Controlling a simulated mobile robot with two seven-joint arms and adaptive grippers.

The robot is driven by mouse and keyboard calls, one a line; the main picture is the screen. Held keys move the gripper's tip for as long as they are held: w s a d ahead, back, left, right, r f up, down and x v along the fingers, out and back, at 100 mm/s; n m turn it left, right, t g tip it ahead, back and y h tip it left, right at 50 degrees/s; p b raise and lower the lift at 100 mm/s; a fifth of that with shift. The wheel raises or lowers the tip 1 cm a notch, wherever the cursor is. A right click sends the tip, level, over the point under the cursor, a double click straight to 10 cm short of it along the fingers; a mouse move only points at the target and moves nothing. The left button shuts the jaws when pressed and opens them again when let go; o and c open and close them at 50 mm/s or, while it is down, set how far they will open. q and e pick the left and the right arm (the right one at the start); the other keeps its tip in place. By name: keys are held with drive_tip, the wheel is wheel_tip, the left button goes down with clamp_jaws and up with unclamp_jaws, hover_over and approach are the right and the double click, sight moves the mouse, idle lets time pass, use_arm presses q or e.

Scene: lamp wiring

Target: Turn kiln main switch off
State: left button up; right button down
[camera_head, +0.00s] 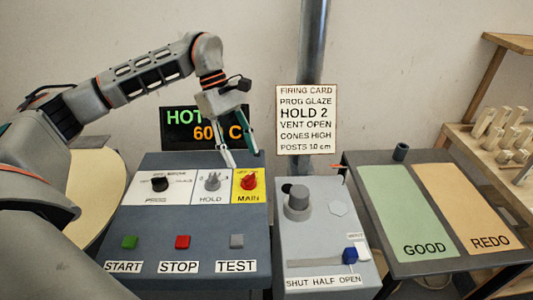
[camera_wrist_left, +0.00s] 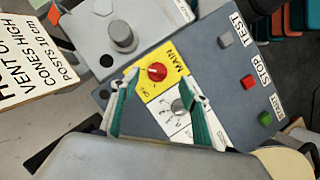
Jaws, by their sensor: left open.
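The kiln main switch is a red round knob (camera_head: 249,182) on a yellow plate (camera_head: 249,197) marked MAIN, at the right of the control panel's upper row. In the left wrist view the red knob (camera_wrist_left: 157,72) sits just beyond my fingertips. Its small position marks are too small to read surely. My left gripper (camera_head: 242,158) is open and empty above the back of the panel, its green-lined fingers pointing down. It also shows in the wrist view (camera_wrist_left: 163,88), the fingers apart on either side of the yellow plate and HOLD dial, not touching the red knob. My right gripper is not in view.
The grey HOLD dial (camera_head: 212,182) is close beside the MAIN knob, with the black PROG dial (camera_head: 160,184) further left. START, STOP (camera_head: 182,242) and TEST buttons line the front. A display (camera_head: 178,130) and firing card (camera_head: 306,118) stand behind; a vent box (camera_head: 322,222) is right.

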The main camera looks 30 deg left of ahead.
sight(248, 175)
use_arm(q)
drive_tip(key=x, duration=0.6)
drive_tip(key=shift+w+a+f+p, duration=0.15)
drive_tip(key=shift+a+f+p, duration=0.15)
drive_tip(key=shift+f, duration=0.1)
drive_tip(key=c, duration=1.1)
